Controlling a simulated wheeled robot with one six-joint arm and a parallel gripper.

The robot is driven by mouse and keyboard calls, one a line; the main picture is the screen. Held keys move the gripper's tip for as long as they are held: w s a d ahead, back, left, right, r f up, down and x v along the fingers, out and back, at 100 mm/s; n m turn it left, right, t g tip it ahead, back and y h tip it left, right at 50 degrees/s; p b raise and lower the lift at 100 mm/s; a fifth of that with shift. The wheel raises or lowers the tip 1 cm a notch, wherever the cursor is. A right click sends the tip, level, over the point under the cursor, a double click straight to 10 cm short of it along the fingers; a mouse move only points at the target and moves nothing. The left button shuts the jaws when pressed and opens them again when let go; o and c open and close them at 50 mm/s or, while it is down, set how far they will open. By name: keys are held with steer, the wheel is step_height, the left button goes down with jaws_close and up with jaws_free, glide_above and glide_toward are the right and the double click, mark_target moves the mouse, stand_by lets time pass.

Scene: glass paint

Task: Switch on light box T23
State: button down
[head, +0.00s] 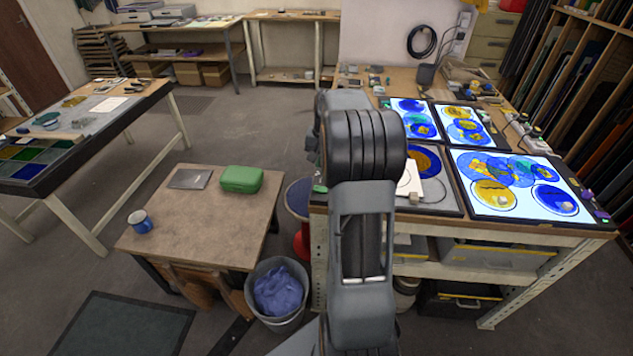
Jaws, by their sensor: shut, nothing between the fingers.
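Several light boxes lie on the workbench at right, and I cannot read T23 on any of them. A large box (515,160) glows white under blue and yellow painted glass. Two smaller boxes behind it, one at the left (400,104) and one at the right (470,112), are also lit. A grey, unlit box (447,207) lies left of the large one, partly hidden by my arm; a blue and yellow disc (432,158) and a white card (408,185) are at it. My arm rises in the middle of the view; my gripper is not visible.
A low brown table (215,215) holds a green case (241,179) and a blue mug (140,221). A bin (281,290) with a blue bag stands between it and the workbench (520,231). Another table (90,130) is at left. Open floor lies behind.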

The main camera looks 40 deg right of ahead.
mark_target(316, 187)
steer(key=f, duration=0.6)
steer(key=f+p, duration=0.1)
steer(key=f, duration=0.2)
steer(key=shift+w+a, duration=0.4)
